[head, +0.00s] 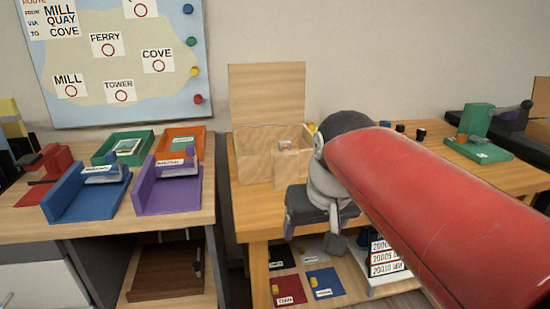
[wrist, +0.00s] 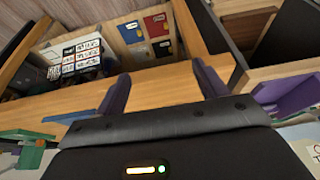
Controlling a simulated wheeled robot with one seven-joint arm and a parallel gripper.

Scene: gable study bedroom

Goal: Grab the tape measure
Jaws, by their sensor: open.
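I cannot pick out the tape measure for certain in either view. A small yellow thing (head: 312,127) shows at the back right of the wooden box, partly hidden by my arm; I cannot tell what it is. My gripper (head: 315,235) is open and points down at the front edge of the wooden desk (head: 249,215), just right of the box. In the wrist view its two dark purple fingers (wrist: 162,88) stand apart over the pale wood edge, with nothing between them.
The open wooden box (head: 253,158) stands on the desk. Below are a red card (head: 289,293), a blue card (head: 325,287), a black card and a labelled white rack (head: 387,284). Coloured trays (head: 155,198) fill the left desk. A green device (head: 477,130) stands right.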

